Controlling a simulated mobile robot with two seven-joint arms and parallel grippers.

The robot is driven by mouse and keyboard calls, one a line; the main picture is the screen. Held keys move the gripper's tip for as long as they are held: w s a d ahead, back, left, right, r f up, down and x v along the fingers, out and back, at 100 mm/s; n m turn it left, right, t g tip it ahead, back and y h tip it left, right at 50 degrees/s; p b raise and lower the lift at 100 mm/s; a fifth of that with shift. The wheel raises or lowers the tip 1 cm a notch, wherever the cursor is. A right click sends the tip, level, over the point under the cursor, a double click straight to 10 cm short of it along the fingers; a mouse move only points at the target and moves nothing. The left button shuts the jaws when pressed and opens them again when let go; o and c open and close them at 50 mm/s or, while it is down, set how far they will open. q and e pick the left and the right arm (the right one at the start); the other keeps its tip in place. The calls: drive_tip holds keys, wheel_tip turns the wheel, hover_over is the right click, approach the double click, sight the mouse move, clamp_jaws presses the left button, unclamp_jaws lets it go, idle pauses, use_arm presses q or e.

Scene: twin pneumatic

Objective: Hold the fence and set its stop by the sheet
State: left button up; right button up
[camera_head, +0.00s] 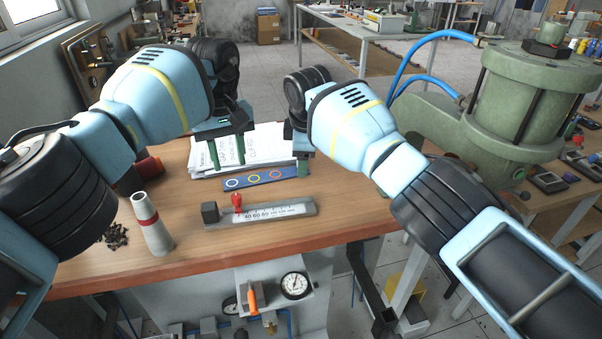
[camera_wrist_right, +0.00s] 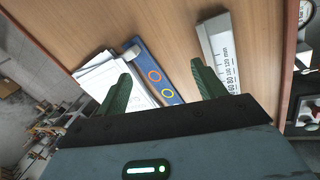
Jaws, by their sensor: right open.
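The fence (camera_head: 285,211) is a grey metal bar with a number scale, lying on the wooden bench; its scale end also shows in the right wrist view (camera_wrist_right: 222,52). Its red stop (camera_head: 237,203) sits near the left end, beside a dark block (camera_head: 210,212). The printed white sheets (camera_head: 268,146) lie stacked behind the fence. My left gripper (camera_head: 227,165) is open, its two green fingers apart in front of the sheets. My right gripper (camera_wrist_right: 164,88) is open and empty above the bench; in the head view its fingers are mostly hidden.
A blue strip with three coloured rings (camera_head: 259,179) lies between sheets and fence. A green press (camera_head: 510,100) stands at right.

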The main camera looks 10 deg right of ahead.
sight(301, 206)
drive_tip(key=s+n+g, duration=0.1)
drive_tip(key=s, duration=0.1)
drive_tip(key=s+n+g, duration=0.1)
drive_tip(key=s, duration=0.1)
drive_tip(key=s+a+f+g, duration=0.1)
drive_tip(key=s, duration=0.1)
drive_tip(key=shift+a+f+n+g, duration=0.1)
drive_tip(key=shift+n+g, duration=0.2)
drive_tip(key=shift+n, duration=0.1)
drive_tip(key=shift+f, duration=3.9)
drive_tip(key=c, duration=1.1)
use_arm(q)
drive_tip(key=shift+o, duration=0.3)
use_arm(e)
drive_tip(key=shift+c, duration=0.2)
use_arm(q)
drive_tip(key=shift+o, duration=0.8)
drive_tip(key=shift+s+d+f+n+t+y, duration=0.15)
drive_tip(key=shift+s+d+t+y, duration=0.1)
drive_tip(key=shift+s+t, duration=0.5)
drive_tip(key=shift+s+d+f+n+t+y, duration=0.1)
drive_tip(key=shift+s+d+t+y, duration=0.2)
drive_tip(key=shift+s+t, duration=0.4)
drive_tip(key=shift+s+d+f+n+t+y, duration=0.15)
drive_tip(key=shift+s+d+t+y, duration=0.1)
drive_tip(key=shift+s+t, duration=0.45)
